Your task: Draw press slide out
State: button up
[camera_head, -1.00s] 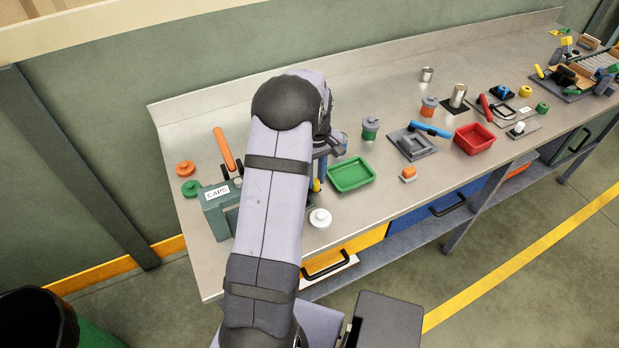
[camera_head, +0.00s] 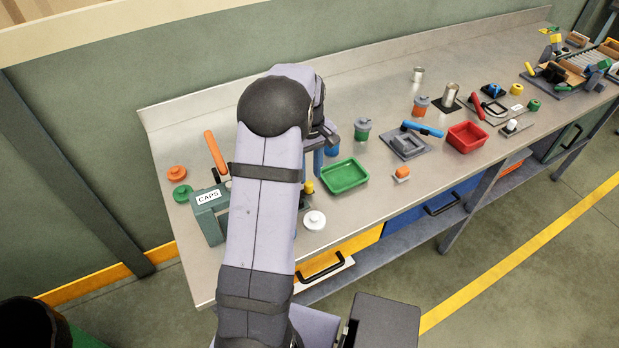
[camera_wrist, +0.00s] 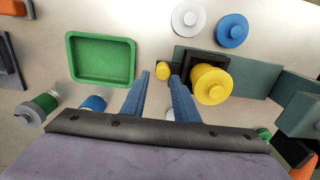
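The press is a green-grey fixture labelled CAPS (camera_head: 209,212) at the left end of the bench, partly hidden by my arm. A small yellow knob (camera_head: 309,187) shows beside my arm. In the wrist view the small yellow knob (camera_wrist: 163,70) sits at the end of a dark piece, beside a larger yellow cylinder (camera_wrist: 211,85). My gripper (camera_wrist: 160,78) is open, its two blue fingers apart and empty. The small knob appears in line with the gap, just beyond the fingertips; I cannot tell the depth. In the head view my arm partly hides the fingers (camera_head: 318,162).
A green tray (camera_head: 345,187) lies right of the gripper, with a grey-green canister (camera_head: 362,130) behind it. A white cap (camera_head: 314,221) lies near the front edge. An orange lever (camera_head: 216,153) rises behind the press. A yellow drawer (camera_head: 345,252) is below.

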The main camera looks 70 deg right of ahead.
jog(key=shift+r+b, duration=0.55)
jog(key=shift+r, duration=1.7)
